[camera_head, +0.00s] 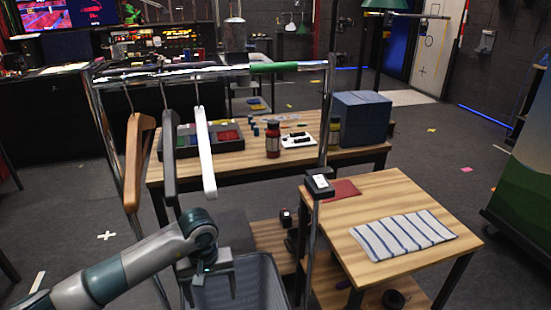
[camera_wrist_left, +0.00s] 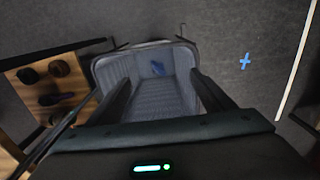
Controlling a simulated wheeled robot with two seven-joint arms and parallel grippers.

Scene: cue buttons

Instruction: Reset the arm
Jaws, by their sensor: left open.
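My left arm comes in from the lower left in the head view. Its gripper (camera_head: 212,279) points down over a grey laundry-type basket (camera_head: 262,283) and is open. In the left wrist view the two dark fingers of the gripper (camera_wrist_left: 161,79) stand wide apart with nothing between them. My right gripper is not in view.
A metal rack with a brown hanger (camera_head: 133,165), a dark hanger (camera_head: 170,160) and a white hanger (camera_head: 205,155) stands close by the arm. A wooden table (camera_head: 385,270) with a striped cloth (camera_head: 403,235) is at right. Open floor lies left.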

